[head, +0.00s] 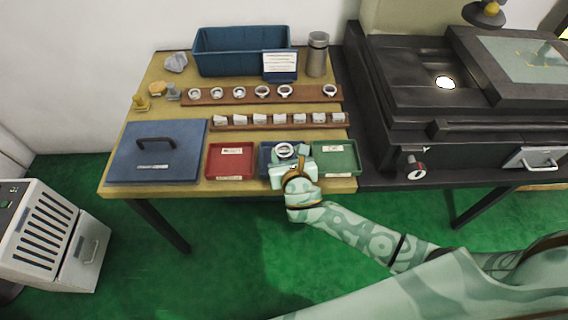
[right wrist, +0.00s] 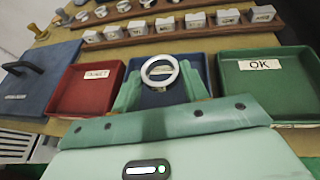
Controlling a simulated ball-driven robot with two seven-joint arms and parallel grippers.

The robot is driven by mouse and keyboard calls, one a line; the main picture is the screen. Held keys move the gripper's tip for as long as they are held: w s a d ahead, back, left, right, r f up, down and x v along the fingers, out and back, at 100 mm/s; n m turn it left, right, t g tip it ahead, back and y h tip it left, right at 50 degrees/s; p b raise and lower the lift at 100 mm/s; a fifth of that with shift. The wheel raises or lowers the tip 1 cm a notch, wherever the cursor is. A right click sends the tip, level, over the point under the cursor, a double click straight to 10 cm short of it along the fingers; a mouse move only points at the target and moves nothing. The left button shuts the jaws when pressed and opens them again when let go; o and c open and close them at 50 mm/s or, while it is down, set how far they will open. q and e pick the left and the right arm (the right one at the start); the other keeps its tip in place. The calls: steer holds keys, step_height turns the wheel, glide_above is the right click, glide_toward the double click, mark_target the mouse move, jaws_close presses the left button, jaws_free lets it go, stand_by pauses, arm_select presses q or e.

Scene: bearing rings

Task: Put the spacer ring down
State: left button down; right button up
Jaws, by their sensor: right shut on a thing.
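The spacer ring (head: 284,150) is a pale metal ring with a dark opening. It also shows in the right wrist view (right wrist: 174,78), between green fingertips. My right gripper (head: 288,160) is shut on it, over the small blue tray (head: 264,156) at the table's front edge. In the right wrist view the blue tray (right wrist: 203,68) lies behind the ring, partly hidden by the fingers. I cannot tell whether the ring touches the tray floor. My left gripper is in neither view.
A red tray (head: 231,167) stands left of the blue tray, and a green tray (head: 343,160) labelled OK stands right. Behind are wooden racks (head: 241,98) with several rings and label blocks. A blue lidded case (head: 185,165) is at left, a dark machine (head: 400,100) at right.

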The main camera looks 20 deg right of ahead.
steer(key=shift+w+a+f+b, duration=0.15)
steer(key=shift+f+b, duration=0.9)
steer(key=shift+f, duration=1.05)
steer(key=o, duration=1)
steer(key=shift+s+r+p, duration=0.3)
steer(key=shift+r+p, duration=0.05)
steer(key=shift+r, duration=0.05)
steer(key=p+v, duration=0.4)
steer(key=v, duration=0.6)
steer(key=s+d+f+m+g, duration=0.4)
steer(key=s+f+m, duration=0.4)
steer(key=f, duration=0.4)
steer(key=s+d+f+m+g, duration=0.4)
steer(key=s+f+m, duration=0.2)
steer(key=s+f, duration=0.4)
steer(key=s+d+f+m+g, duration=0.1)
steer(key=s+f+m, duration=0.2)
steer(key=s+m, duration=0.2)
steer(key=s+d+f+m+g+y, duration=0.1)
steer(key=s+f+m+g, duration=0.1)
steer(key=s+m, duration=0.4)
steer(key=s+d+f+m+g, duration=0.1)
steer(key=s+f+m, duration=0.4)
steer(key=s, duration=0.9)
steer(key=shift+d+m+g, duration=0.1)
steer(key=shift+m+g, duration=0.5)
